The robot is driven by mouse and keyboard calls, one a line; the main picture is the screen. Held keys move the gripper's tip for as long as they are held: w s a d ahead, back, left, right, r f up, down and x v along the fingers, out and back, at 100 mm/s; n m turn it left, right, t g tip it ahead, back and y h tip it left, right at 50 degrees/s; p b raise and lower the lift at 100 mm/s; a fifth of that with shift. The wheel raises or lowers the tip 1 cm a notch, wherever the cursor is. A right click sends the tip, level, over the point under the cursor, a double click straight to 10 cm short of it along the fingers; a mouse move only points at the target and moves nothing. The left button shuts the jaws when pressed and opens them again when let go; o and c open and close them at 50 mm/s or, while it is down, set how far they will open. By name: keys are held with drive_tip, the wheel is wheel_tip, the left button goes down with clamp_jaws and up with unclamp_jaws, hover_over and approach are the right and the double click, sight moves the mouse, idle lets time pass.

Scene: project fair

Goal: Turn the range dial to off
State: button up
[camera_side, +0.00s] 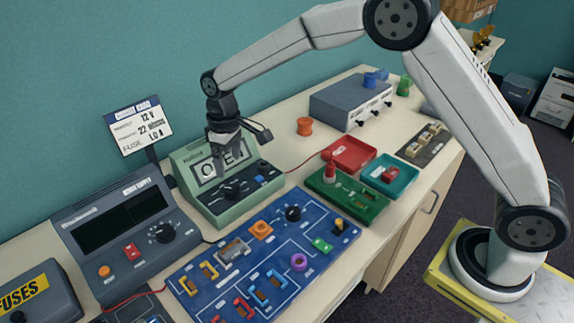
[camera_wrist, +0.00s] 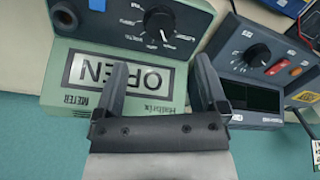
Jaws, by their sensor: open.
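The green meter (camera_side: 213,207) stands against the wall, and its display reads OPEN in the wrist view (camera_wrist: 120,75). Its black range dial (camera_side: 232,188) is on the dark front panel, and it also shows at the top of the wrist view (camera_wrist: 158,22). The small scale print around the dial is too small to read for certain. My gripper (camera_side: 222,172) hangs over the meter in front of its display. In the wrist view my gripper (camera_wrist: 160,64) is open and empty, with its fingertips short of the dial and apart from it.
The grey power supply (camera_side: 110,212) with its own black dial (camera_side: 161,233) stands beside the meter. A blue circuit board (camera_side: 230,295), a green board (camera_side: 352,200) and red (camera_side: 352,150) and teal trays (camera_side: 402,183) lie nearby. A red lead crosses the bench.

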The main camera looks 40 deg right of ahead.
sight(232, 188)
drive_tip(key=shift+f, duration=0.15)
drive_tip(key=shift+s+a+f, duration=0.1)
drive_tip(key=shift+f, duration=1.8)
drive_tip(key=shift+a+f, duration=0.1)
drive_tip(key=shift+f, duration=1.75)
clamp_jaws()
